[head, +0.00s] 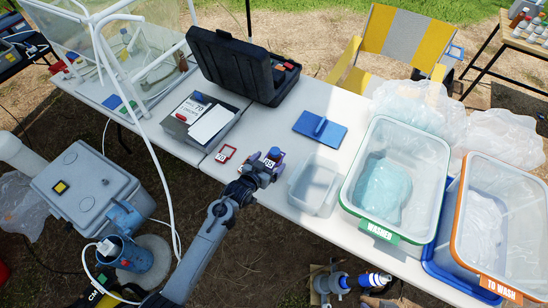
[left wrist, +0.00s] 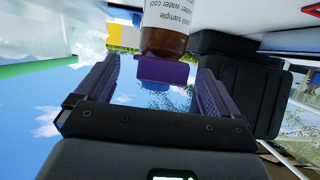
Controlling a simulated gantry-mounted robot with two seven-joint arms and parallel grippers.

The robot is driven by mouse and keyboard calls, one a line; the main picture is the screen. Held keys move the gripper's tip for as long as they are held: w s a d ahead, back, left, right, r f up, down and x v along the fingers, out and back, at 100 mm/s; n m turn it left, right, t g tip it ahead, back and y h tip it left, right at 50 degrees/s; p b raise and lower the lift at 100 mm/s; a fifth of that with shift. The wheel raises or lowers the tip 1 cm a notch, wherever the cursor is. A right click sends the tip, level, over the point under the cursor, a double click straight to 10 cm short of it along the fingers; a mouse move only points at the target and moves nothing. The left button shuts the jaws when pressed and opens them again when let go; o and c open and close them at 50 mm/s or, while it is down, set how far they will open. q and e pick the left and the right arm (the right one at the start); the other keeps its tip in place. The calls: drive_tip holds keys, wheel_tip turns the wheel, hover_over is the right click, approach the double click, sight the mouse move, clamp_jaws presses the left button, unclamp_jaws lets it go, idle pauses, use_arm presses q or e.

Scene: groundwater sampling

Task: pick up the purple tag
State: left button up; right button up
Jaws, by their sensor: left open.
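My left gripper (head: 268,166) is over the near edge of the long white table in the head view. In the left wrist view the two dark purple fingers (left wrist: 157,78) stand wide apart. A purple piece (left wrist: 163,71) shows in the gap between them, against the lower end of a brown bottle (left wrist: 165,42) with a white label. I cannot tell whether it is the tag or the bottle's cap. The gripper partly hides that spot in the head view. I see no clear grip on anything. My right gripper is not clearly visible.
A red-framed tag (head: 225,154) lies left of the gripper. Behind are a grey box with papers (head: 228,110), an open black case (head: 225,68) and a blue board (head: 320,128). A clear bin (head: 314,184), a green-rimmed tub (head: 443,190) and an orange-rimmed tub (head: 457,215) stand to the right.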

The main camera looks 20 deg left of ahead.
use_arm(q)
drive_tip(key=c, duration=1.1)
drive_tip(key=shift+r, duration=0.15)
